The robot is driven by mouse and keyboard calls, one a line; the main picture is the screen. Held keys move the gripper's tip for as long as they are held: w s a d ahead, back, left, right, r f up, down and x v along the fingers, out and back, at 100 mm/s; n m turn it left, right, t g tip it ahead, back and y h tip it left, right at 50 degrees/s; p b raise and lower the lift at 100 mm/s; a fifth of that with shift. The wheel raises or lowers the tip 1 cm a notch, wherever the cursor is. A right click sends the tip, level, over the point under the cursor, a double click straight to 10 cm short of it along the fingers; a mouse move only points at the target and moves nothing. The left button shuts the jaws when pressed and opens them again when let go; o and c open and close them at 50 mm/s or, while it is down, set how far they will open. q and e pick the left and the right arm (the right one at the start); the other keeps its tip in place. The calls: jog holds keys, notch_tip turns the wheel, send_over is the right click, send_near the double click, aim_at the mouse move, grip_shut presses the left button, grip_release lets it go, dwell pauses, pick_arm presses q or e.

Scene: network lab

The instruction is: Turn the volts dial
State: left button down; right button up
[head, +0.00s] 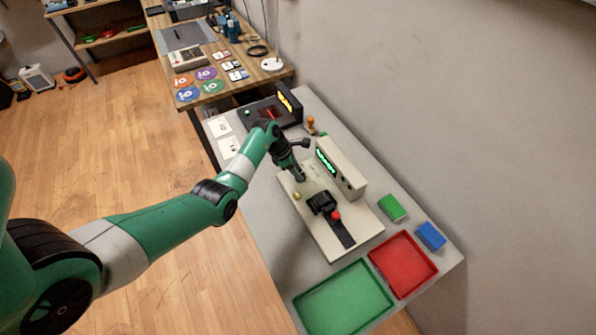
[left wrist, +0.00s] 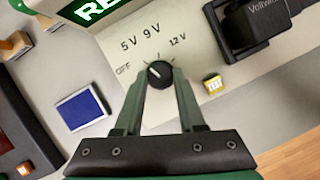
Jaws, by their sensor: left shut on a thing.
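The volts dial (left wrist: 160,73) is a round black knob with a white pointer line, on a cream panel marked OFF, 5 V, 9 V and 12 V. In the left wrist view its pointer is aimed up and to the left, roughly between OFF and 5 V. My left gripper (left wrist: 160,84) is shut on the dial, one finger on each side. In the head view my left gripper (head: 300,178) is over the back left part of the cream test unit (head: 330,228), and it hides the dial there. My right gripper is not in view.
The unit has a lit green display (head: 326,162), a black block (head: 322,203) with a red knob (head: 336,216) beside it, and a yellow button (left wrist: 212,84). A red tray (head: 435,268) and a green tray (head: 388,290) lie at the near end of the table.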

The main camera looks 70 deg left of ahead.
pick_arm(q)
jog(key=shift+m, duration=0.4)
jog(key=shift+w+a+f+m+h+b, duration=0.1)
jog(key=shift+m+h+b, duration=0.3)
jog(key=shift+m+b, duration=0.2)
jog(key=shift+m+g+h+b, duration=0.3)
jog(key=shift+m+b, duration=0.4)
jog(key=shift+m, duration=0.1)
jog(key=m+g+b, duration=0.1)
jog(key=m+b, duration=0.2)
jog(key=b, duration=0.2)
jog(key=shift+w+a+f+h, duration=0.1)
jog(key=shift+f+h, duration=0.05)
jog(key=shift+h, duration=0.25)
jog(key=shift+r+m+b, duration=0.25)
jog(key=shift+m+b, duration=0.65)
jog(key=c, duration=0.5)
grip_release()
jog(key=shift+g, duration=0.3)
